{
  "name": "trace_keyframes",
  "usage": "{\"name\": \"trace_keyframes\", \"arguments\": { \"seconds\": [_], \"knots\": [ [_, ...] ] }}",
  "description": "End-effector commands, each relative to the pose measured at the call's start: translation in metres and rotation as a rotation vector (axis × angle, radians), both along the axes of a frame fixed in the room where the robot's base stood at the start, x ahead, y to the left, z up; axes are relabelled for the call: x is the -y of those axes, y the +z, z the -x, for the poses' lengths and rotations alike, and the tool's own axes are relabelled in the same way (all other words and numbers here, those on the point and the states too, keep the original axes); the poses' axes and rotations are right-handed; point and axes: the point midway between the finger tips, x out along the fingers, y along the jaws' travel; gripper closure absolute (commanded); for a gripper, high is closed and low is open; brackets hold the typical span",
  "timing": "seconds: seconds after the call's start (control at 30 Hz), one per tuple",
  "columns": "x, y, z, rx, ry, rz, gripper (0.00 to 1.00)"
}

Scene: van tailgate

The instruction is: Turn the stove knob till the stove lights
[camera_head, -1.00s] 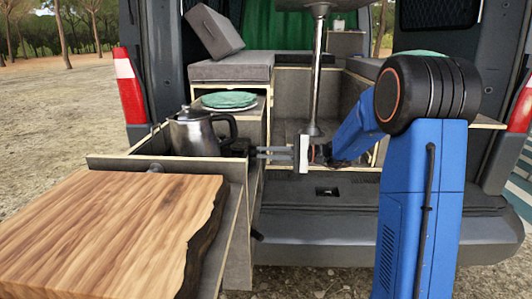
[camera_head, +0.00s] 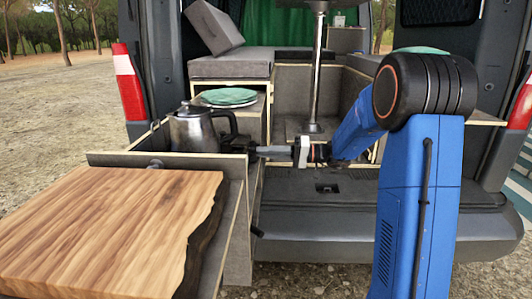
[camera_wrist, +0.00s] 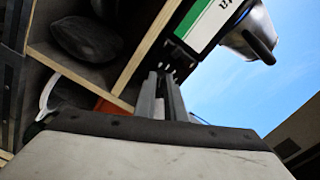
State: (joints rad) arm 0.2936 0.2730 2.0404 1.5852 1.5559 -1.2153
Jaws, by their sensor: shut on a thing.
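My gripper (camera_head: 258,151) reaches left from the arm to the drawer's right side, near the kettle's base. In the wrist view its two fingers (camera_wrist: 165,78) are close together, shut on the stove knob at their tips. The knob is small and dark and mostly hidden by the fingers. The stove shows in the wrist view as a dark body with a green and white label (camera_wrist: 207,22). In the head view it is mostly hidden behind the drawer front. A steel kettle (camera_head: 190,132) with a black handle stands above it. No flame is visible.
A wooden board (camera_head: 105,225) lies in front of the drawer (camera_head: 170,161). Green plates (camera_head: 228,96) rest on the cabinet behind the kettle. A metal table post (camera_head: 318,75) rises behind my gripper. The van floor to the right is clear.

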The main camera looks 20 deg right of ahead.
Motion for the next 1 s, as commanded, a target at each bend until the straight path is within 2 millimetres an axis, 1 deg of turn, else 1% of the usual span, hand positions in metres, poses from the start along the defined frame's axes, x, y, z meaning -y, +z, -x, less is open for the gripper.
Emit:
{"name": "trace_keyframes", "arguments": {
  "seconds": [0.3, 0.73, 0.77, 0.8, 0.83, 1.0],
  "knots": [
    [0.0005, -0.0029, 0.0001, 0.072, 0.001, 0.026, 1.0],
    [0.0005, -0.0032, 0.0002, 0.079, 0.001, 0.029, 1.0],
    [0.0005, -0.0032, 0.0002, 0.079, 0.001, 0.029, 0.85],
    [0.0005, -0.0031, 0.0001, 0.079, 0.001, 0.029, 0.76],
    [0.0004, -0.003, 0.0001, 0.079, 0.001, 0.029, 0.71],
    [0.0004, -0.0022, -0.0001, 0.08, 0.0, 0.028, 0.71]
  ]
}}
